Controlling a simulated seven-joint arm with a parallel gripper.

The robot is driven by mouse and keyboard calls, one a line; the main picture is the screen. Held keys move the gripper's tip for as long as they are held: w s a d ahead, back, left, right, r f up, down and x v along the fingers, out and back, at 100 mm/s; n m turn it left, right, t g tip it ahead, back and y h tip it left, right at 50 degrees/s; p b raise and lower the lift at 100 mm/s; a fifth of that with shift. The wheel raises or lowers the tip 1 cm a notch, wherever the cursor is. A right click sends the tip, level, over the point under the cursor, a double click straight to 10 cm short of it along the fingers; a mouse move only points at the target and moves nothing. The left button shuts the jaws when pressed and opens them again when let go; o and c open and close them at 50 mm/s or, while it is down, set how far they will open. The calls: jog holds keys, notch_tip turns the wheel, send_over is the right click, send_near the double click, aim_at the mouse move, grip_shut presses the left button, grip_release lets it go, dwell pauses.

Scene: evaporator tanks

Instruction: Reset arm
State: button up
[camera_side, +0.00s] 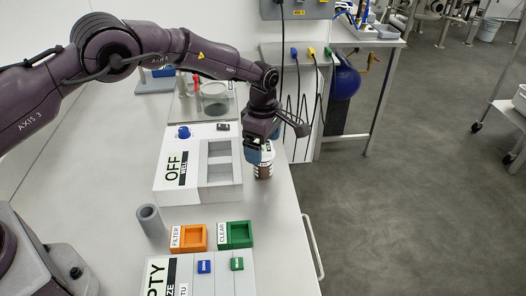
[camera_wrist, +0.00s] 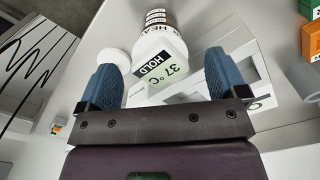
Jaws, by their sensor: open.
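My gripper (camera_side: 258,150) is open at the right edge of the bench, with its arm reaching in from the left. Its two blue fingers also show in the wrist view (camera_wrist: 161,72), spread apart. A small bottle (camera_side: 263,166) with a white label and brown parts stands upright at the gripper's fingers, beside the white box. In the wrist view the bottle (camera_wrist: 160,48) lies between and beyond the fingers, with a label reading HEAT HOLD 37 °C. I see gaps on both sides of it there. The gripper hides part of the bottle in the side view.
A white box (camera_side: 187,154) reading OFF, with a blue knob, stands left of the gripper. Orange (camera_side: 188,238) and green (camera_side: 235,235) trays and a grey cylinder (camera_side: 150,221) stand nearer. Cables hang from a panel (camera_side: 297,9) behind. The bench's left part is clear.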

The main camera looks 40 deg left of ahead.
jog(key=r+m, duration=0.1)
jog(key=r, duration=0.1)
jog(key=r+m, duration=0.1)
jog(key=r, duration=0.2)
jog(key=s+r+m, duration=0.1)
jog(key=r, duration=0.2)
jog(key=shift+s+a+m, duration=0.1)
jog(key=shift+a+m, duration=0.2)
jog(key=shift+m, duration=0.1)
jog(key=s+a+r+m+t, duration=0.2)
jog(key=s+r+m, duration=0.3)
jog(key=s, duration=0.6)
jog(key=s+a+r+m+t, duration=0.1)
jog(key=s+a+r+m, duration=0.3)
jog(key=s, duration=0.7)
jog(key=s+a+r+m+t, duration=0.2)
jog(key=s+a+r+m, duration=0.2)
jog(key=s+r+m, duration=0.3)
jog(key=s+r, duration=0.3)
jog(key=s, duration=0.1)
jog(key=shift+s+r+t, duration=0.25)
jog(key=shift+r+t, duration=0.05)
dwell(3.2)
